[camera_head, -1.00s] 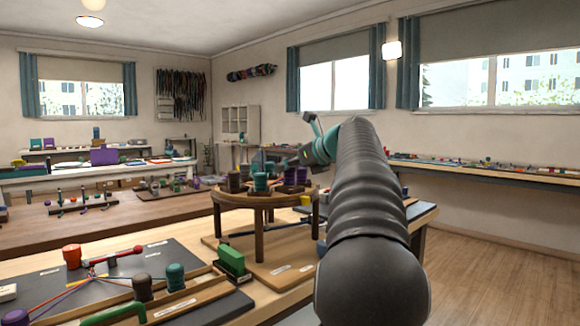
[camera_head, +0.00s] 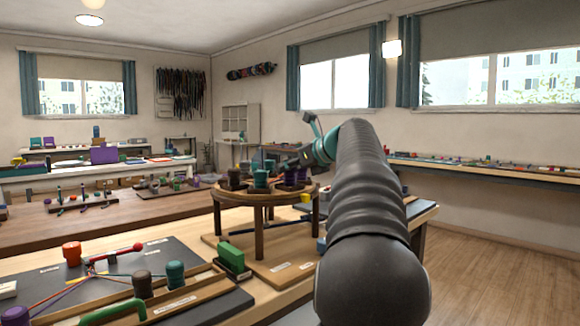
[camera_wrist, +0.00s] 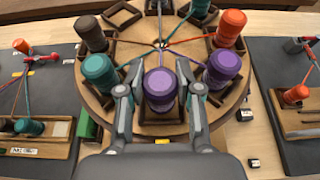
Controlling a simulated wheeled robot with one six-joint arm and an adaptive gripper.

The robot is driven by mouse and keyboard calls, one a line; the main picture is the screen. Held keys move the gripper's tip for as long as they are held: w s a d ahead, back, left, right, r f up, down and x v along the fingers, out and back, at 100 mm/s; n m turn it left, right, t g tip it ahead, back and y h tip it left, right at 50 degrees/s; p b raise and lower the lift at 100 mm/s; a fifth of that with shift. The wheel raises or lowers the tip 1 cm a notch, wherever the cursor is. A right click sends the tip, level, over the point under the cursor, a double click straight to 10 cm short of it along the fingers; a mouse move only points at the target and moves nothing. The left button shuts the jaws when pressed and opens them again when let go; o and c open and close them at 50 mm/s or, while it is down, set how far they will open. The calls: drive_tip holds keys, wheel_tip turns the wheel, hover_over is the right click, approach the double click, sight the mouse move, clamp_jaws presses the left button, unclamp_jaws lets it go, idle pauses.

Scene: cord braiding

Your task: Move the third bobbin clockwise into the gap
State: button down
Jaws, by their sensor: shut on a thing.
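The round wooden braiding stand (camera_head: 228,197) holds bobbins in square wooden cradles around its rim, with cords meeting at its centre. In the wrist view, my gripper (camera_wrist: 160,90) is shut on a purple bobbin (camera_wrist: 160,82) at the near rim, one finger on each side. The bobbin looks upright at its cradle; I cannot tell whether it is lifted. A teal bobbin (camera_wrist: 98,70) and a brown one (camera_wrist: 90,33) are to its left. A second purple bobbin (camera_wrist: 224,66) and an orange one (camera_wrist: 231,25) are to its right. An empty cradle (camera_wrist: 122,14) is at the upper left.
A green block (camera_head: 231,259) stands beside the stand. At the near left, a dark board (camera_head: 110,255) holds more bobbins and coloured cords. Boards with bobbins also flank the stand in the wrist view. Neighbouring bobbins stand close to my fingers.

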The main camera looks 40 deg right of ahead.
drive_tip(key=shift+f, duration=0.35)
idle(0.3)
drive_tip(key=c, duration=0.7)
unclamp_jaws()
drive_tip(key=shift+s, duration=0.1)
drive_tip(key=a+v, duration=0.1)
drive_tip(key=v, duration=1)
drive_tip(key=shift+s+d+r, duration=0.15)
drive_tip(key=shift+s+d, duration=0.25)
drive_tip(key=shift+d, duration=0.1)
